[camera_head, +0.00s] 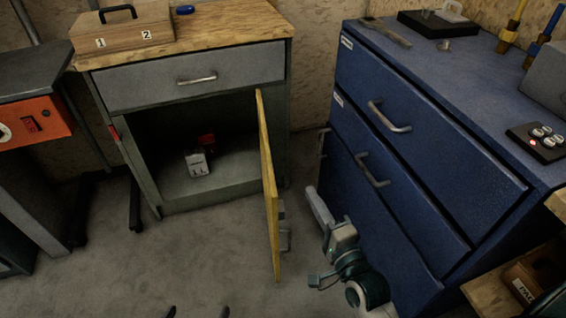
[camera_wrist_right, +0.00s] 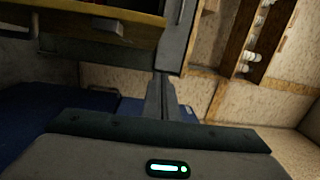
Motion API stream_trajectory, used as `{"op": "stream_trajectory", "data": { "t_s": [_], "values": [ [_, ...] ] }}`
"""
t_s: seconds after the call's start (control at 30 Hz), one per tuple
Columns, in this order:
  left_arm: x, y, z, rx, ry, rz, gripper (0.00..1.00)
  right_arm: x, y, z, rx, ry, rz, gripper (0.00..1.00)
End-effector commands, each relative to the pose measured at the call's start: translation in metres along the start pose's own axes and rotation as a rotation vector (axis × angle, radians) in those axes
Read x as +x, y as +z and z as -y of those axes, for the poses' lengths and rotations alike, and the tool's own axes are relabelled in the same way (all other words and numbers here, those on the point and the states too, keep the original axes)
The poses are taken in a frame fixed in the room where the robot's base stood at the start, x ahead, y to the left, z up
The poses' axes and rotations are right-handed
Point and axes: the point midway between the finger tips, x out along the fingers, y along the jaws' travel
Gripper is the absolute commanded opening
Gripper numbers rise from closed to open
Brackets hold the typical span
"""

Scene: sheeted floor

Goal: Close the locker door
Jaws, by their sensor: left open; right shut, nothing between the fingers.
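The locker door (camera_head: 269,190) stands wide open, swung out from the right side of the grey locker (camera_head: 150,185). It shows almost edge-on, as a yellow wooden edge, with its handle (camera_head: 284,241) on the right-hand face. My right gripper (camera_head: 313,195) is shut and empty, to the right of the door, between it and the blue cabinet. A gap shows between the gripper and the door. The shut fingers also show in the right wrist view (camera_wrist_right: 164,98). Only the dark, spread fingertips of my left gripper (camera_head: 198,312) show at the bottom edge, left of the door.
A white object (camera_head: 198,164) and a red one stand inside the locker, clear of the doorway. The blue drawer cabinet (camera_head: 440,130) stands close on the right, with protruding handles. An orange panel (camera_head: 35,123) is on the left. The floor before the locker is clear.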

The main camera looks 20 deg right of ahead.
Motion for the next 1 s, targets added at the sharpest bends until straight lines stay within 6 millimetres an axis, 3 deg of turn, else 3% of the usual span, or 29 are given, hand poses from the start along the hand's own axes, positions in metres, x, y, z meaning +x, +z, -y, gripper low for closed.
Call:
{"op": "stream_trajectory", "data": {
  "t_s": [0.17, 0.57, 0.77, 1.0],
  "values": [
    [-0.006, 0.017, 0.000, -0.005, -0.001, 0.065, 0.93, -0.004, -0.002, -0.011, 0.047, 0.046, 0.001, 0.00],
    [-0.005, 0.016, 0.000, -0.004, -0.001, 0.058, 0.93, -0.001, -0.002, -0.011, 0.044, 0.042, 0.001, 0.00],
    [-0.004, 0.012, -0.002, -0.002, 0.002, 0.037, 0.93, 0.013, -0.002, -0.011, 0.043, 0.040, 0.001, 0.00],
    [-0.002, 0.001, -0.005, 0.005, 0.007, -0.024, 0.93, 0.046, -0.002, -0.012, 0.043, 0.038, 0.001, 0.00]
  ]
}}
